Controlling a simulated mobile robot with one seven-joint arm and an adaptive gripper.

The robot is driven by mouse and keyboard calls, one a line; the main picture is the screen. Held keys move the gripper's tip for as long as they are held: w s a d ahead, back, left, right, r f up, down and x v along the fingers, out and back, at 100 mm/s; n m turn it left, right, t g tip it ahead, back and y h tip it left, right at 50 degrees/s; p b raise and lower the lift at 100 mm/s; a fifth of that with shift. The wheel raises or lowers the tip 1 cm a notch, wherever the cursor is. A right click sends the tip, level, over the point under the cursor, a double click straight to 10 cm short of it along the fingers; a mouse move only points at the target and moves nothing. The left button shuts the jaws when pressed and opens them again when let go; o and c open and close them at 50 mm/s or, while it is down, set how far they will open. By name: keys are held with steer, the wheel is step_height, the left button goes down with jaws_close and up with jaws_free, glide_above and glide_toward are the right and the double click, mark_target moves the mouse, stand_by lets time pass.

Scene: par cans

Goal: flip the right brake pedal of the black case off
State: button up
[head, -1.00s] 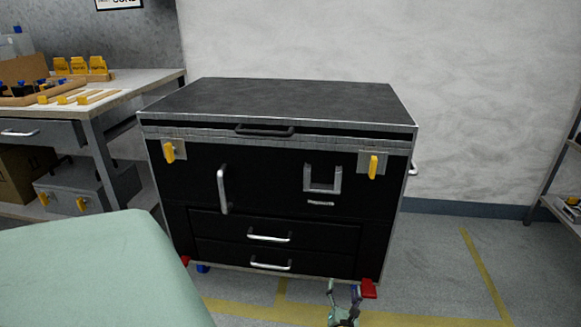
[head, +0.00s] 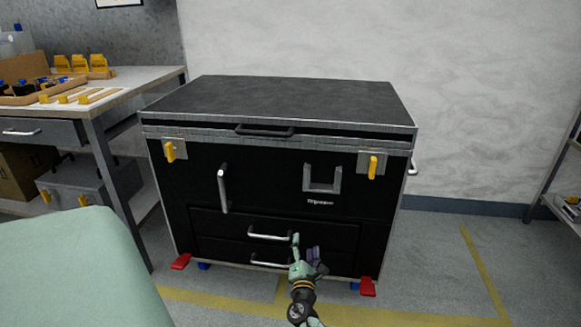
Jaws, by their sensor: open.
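The black case (head: 270,180) stands on the floor against the wall, with metal edges, latches and drawers. Its right brake pedal (head: 368,287) is a red tab at the lower right corner, beside a blue caster (head: 354,286). The left brake pedal (head: 181,261) is a similar red tab at the lower left corner. My gripper (head: 305,249) is open and empty in front of the lower drawers, left of and above the right pedal in the picture, apart from it. It covers part of the bottom drawer handle (head: 268,262).
A workbench (head: 125,97) with yellow parts stands at the left. A metal shelf (head: 557,160) stands at the right edge. The floor (head: 430,275) right of the case is clear, with yellow lines.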

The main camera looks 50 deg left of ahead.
steer(key=shift+m, duration=0.5)
steer(key=s+a+r, duration=0.2)
steer(key=r, duration=0.1)
steer(key=shift+a+r, duration=0.15)
steer(key=shift+a, duration=0.1)
